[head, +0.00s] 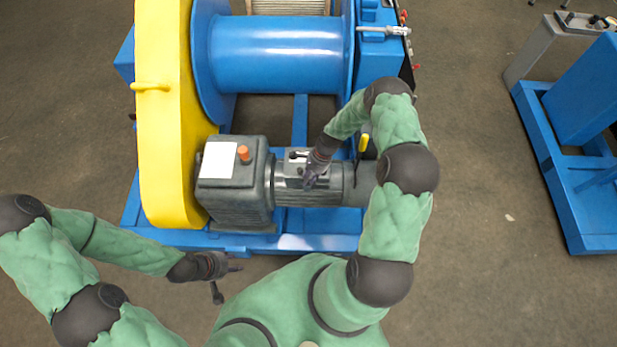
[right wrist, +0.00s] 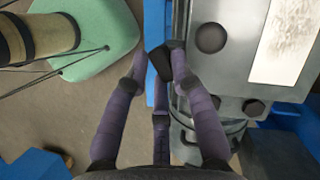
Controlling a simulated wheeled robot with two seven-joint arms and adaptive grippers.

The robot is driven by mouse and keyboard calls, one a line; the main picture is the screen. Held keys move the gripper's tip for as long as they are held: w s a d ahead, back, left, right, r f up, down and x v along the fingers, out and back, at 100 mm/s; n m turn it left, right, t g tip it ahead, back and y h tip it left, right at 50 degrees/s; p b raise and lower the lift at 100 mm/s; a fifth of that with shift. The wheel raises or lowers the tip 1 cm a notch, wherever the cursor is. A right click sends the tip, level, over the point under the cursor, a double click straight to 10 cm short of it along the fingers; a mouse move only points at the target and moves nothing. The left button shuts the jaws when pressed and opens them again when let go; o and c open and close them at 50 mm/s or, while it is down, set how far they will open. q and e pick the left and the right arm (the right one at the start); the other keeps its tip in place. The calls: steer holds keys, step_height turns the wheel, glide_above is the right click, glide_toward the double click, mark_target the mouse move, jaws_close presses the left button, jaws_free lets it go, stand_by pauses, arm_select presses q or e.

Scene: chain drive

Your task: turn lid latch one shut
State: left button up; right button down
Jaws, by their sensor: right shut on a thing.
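The grey motor (head: 330,186) lies across the blue frame, with a small grey box on top. In the right wrist view, the box's lid (right wrist: 232,75) has dark round knobs at its edges and a pale plate. My right gripper (head: 309,182) is at the near side of this box. In the right wrist view, its fingers (right wrist: 161,66) are closed around a small dark latch (right wrist: 160,62) at the lid's edge. The fingers hide part of the latch. My left gripper (head: 230,280) is empty with its fingers apart, in front of the frame.
A dark gearbox (head: 232,185) with a white label and orange cap stands left of the motor. A yellow guard (head: 165,110) and blue drum (head: 280,55) rise behind. Another blue frame (head: 560,170) stands at right, with clear floor (head: 480,200) between.

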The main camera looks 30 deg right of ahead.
steer(key=n+g+b, duration=0.1)
steer(key=n, duration=0.2)
steer(key=n+g+b, duration=0.1)
steer(key=n+b, duration=0.1)
steer(key=n, duration=0.1)
steer(key=shift+w+d+f+h, duration=0.1)
steer(key=shift+w+h, duration=0.1)
steer(key=shift+h, duration=0.1)
steer(key=n+b, duration=0.1)
steer(key=n, duration=0.1)
steer(key=n+g+h, duration=0.1)
steer(key=n, duration=0.2)
steer(key=shift+w+g+b, duration=0.1)
steer(key=shift+g+b, duration=0.2)
steer(key=shift+b, duration=0.1)
steer(key=shift+n+h, duration=0.3)
steer(key=shift+n, duration=0.1)
steer(key=c, duration=1)
jaws_free()
steer(key=shift+c, duration=0.2)
steer(key=v, duration=1.2)
steer(key=shift+w, duration=0.15)
